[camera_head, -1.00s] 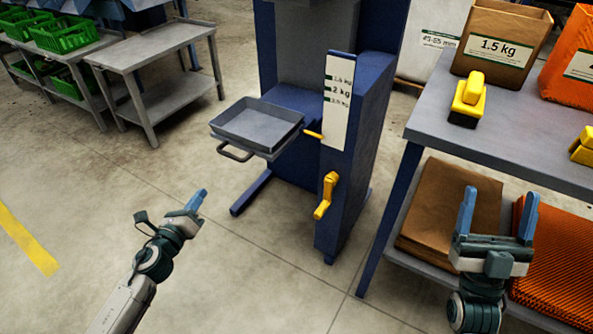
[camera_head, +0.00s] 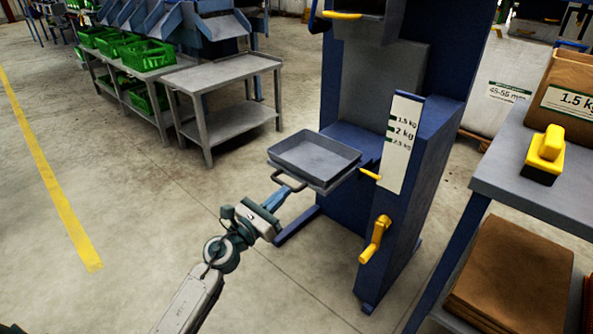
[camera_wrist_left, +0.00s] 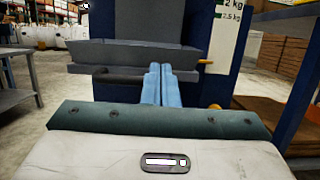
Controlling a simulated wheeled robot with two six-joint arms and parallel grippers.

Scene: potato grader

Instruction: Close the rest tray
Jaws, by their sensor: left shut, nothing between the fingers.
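The rest tray (camera_head: 314,158) is a shallow grey tray with a dark bar handle (camera_head: 288,181) on its front. It sticks out from the blue grader machine (camera_head: 437,140). My left gripper (camera_head: 281,196) is shut and empty, just in front of and below the tray near the handle. In the left wrist view the shut blue fingers (camera_wrist_left: 160,84) point at the tray front (camera_wrist_left: 135,54), with the handle (camera_wrist_left: 118,77) to their left. I cannot tell whether the fingers touch the tray. My right gripper is out of view.
A yellow pointer (camera_head: 370,174) and a yellow crank (camera_head: 375,239) sit on the machine's right side. A grey side table (camera_head: 225,72) stands at the left, near green crates (camera_head: 147,54). A workbench (camera_head: 515,182) is at the right. The floor in front is clear.

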